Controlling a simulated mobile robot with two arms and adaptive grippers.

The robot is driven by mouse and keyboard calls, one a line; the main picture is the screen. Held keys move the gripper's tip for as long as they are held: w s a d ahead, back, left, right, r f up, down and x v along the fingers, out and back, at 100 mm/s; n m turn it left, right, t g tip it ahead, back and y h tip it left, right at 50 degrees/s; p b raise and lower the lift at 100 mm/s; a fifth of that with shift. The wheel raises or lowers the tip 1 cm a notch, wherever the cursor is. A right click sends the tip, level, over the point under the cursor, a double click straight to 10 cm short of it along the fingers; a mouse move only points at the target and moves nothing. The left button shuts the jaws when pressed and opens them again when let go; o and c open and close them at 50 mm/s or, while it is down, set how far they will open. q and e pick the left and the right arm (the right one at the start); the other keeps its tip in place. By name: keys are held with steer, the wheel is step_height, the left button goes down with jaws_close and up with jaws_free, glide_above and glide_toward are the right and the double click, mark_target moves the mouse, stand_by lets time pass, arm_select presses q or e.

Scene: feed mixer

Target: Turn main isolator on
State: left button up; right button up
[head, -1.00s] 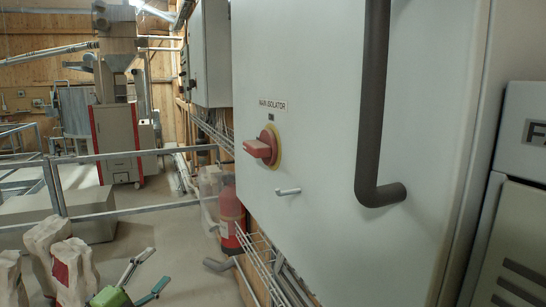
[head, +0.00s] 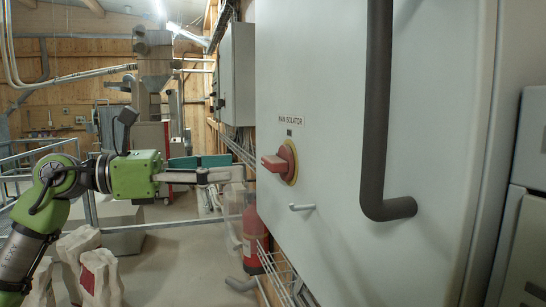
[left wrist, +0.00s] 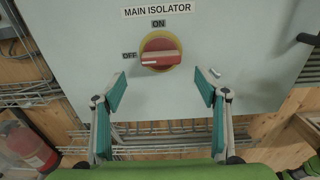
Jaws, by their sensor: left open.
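The main isolator (head: 279,163) is a red rotary handle on a yellow disc, on the front of a grey cabinet under a "MAIN ISOLATOR" label (head: 291,120). In the left wrist view the red handle (left wrist: 160,57) lies horizontal, in line with the OFF mark at its left; ON is above it. My left gripper (head: 232,167) is raised to the handle's height, left of it and apart from it. In the left wrist view its teal-padded fingers (left wrist: 161,92) are spread wide and empty, with the handle beyond and between them. My right gripper is not in view.
A long dark bar handle (head: 375,110) stands out from the cabinet (head: 325,60) right of the isolator. A small metal lever (head: 302,207) sits just below it. A fire extinguisher (head: 252,240), wire trays (head: 278,268) and metal railings (head: 150,227) are lower left.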

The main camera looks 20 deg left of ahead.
mark_target(265, 163)
arm_select(q)
steer(key=p+x, duration=0.2)
steer(key=x, duration=0.6)
steer(key=shift+r+p, duration=0.15)
steer(key=shift+p, duration=0.25)
steer(key=shift+w+d, duration=0.25)
steer(key=shift+d, duration=0.15)
steer(key=c, duration=1.1)
